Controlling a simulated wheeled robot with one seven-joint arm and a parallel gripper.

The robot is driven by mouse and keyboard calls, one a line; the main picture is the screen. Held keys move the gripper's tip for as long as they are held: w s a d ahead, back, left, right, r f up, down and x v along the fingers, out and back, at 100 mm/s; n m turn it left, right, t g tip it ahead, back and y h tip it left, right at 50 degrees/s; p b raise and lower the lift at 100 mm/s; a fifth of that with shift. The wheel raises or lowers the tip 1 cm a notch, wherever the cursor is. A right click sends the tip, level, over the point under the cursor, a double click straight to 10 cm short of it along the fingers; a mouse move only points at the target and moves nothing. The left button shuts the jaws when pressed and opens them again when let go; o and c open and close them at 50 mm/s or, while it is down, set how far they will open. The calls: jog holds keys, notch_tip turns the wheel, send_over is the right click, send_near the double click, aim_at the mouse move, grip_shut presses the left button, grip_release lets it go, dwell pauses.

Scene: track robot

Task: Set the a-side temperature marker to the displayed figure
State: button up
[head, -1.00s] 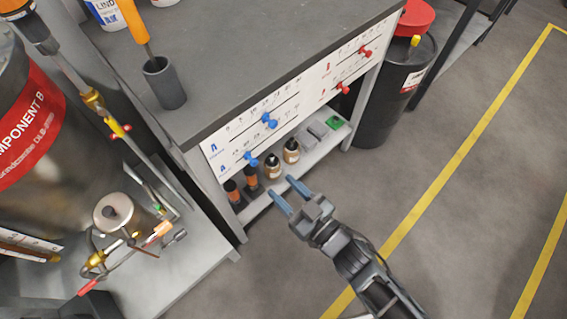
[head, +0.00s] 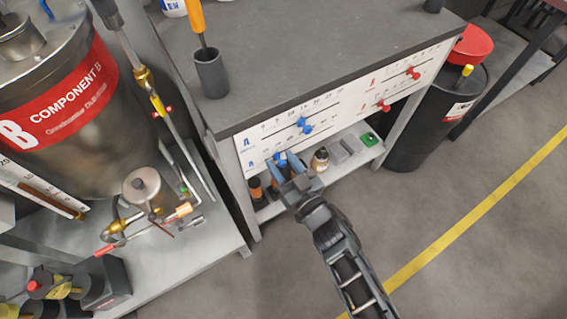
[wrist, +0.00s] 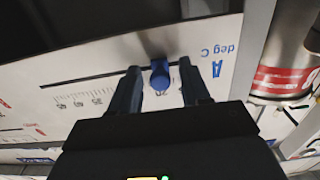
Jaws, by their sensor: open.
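The white marker panel (head: 353,99) on the bench front carries A-side scales on the left and red-marked ones on the right. The lower A scale, labelled "deg C" in the wrist view (wrist: 225,48), has a blue marker knob (wrist: 159,76) on its slot. My gripper (head: 283,162) is open at this knob, with one finger on each side of it. Small gaps seem to show between fingers and knob; contact is unclear. An upper blue marker (head: 304,124) sits on the other A scale. I cannot make out a displayed temperature figure.
Red markers (head: 412,73) sit on the panel's right half. Bottles (head: 320,160) and a green item (head: 369,139) stand on the shelf below. A Component B tank (head: 70,110) and a small metal pot (head: 142,187) are on the left. A black bin (head: 440,110) is at right; floor in front is clear.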

jog(key=shift+c, duration=0.3)
grip_shut()
dwell(0.4)
